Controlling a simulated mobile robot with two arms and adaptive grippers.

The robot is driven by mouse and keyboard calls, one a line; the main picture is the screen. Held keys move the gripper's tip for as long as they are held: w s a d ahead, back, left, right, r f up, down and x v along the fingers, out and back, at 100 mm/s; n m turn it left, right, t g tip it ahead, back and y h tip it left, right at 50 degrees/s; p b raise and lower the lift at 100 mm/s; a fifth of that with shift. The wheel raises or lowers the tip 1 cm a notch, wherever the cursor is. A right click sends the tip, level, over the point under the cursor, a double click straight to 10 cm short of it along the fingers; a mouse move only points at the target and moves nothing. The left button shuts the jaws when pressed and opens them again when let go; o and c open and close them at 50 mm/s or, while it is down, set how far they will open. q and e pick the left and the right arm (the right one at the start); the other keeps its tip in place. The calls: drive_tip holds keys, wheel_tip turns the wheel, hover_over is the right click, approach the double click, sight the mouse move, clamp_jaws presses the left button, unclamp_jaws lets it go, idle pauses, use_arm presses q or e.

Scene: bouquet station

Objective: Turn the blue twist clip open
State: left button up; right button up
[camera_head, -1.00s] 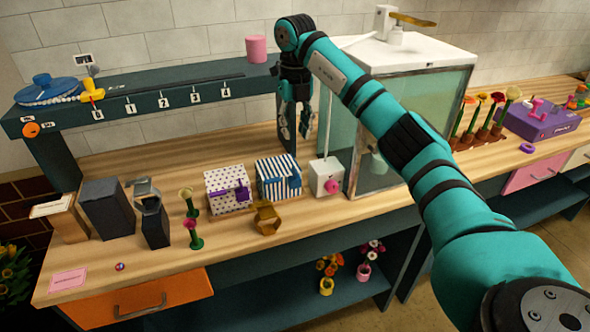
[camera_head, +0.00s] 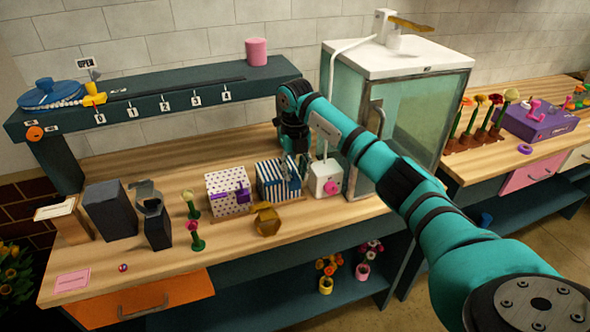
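The blue twist clip (camera_head: 293,180) is on the right front of a blue-and-white striped box (camera_head: 270,182) on the wooden counter. It is small and partly hard to make out. My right gripper (camera_head: 295,168) points down at the right side of the striped box, with its fingertips close to the clip. Whether the fingers touch the clip or have closed on it is too small to tell. My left gripper is not in view.
A dotted box with a purple clip (camera_head: 228,190) stands to the left, and a white box with a pink knob (camera_head: 325,178) close to the right. An ochre holder (camera_head: 266,221) stands in front. A glass cabinet (camera_head: 400,110) stands behind my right arm.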

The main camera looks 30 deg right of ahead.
clamp_jaws()
drive_tip(key=shift+m, duration=0.3)
drive_tip(key=m+p, duration=0.1)
drive_tip(key=m, duration=0.1)
drive_tip(key=shift+r+m, duration=0.1)
drive_tip(key=shift+m, duration=0.3)
drive_tip(key=m, duration=0.3)
drive_tip(key=shift+m+p, duration=0.3)
drive_tip(key=m+p, duration=0.1)
drive_tip(key=m, duration=0.4)
drive_tip(key=shift+w+a, duration=0.1)
drive_tip(key=shift+w, duration=0.05)
drive_tip(key=m+p, duration=0.1)
drive_tip(key=m, duration=0.5)
drive_tip(key=shift+w+p, duration=0.1)
drive_tip(key=shift+p, duration=0.25)
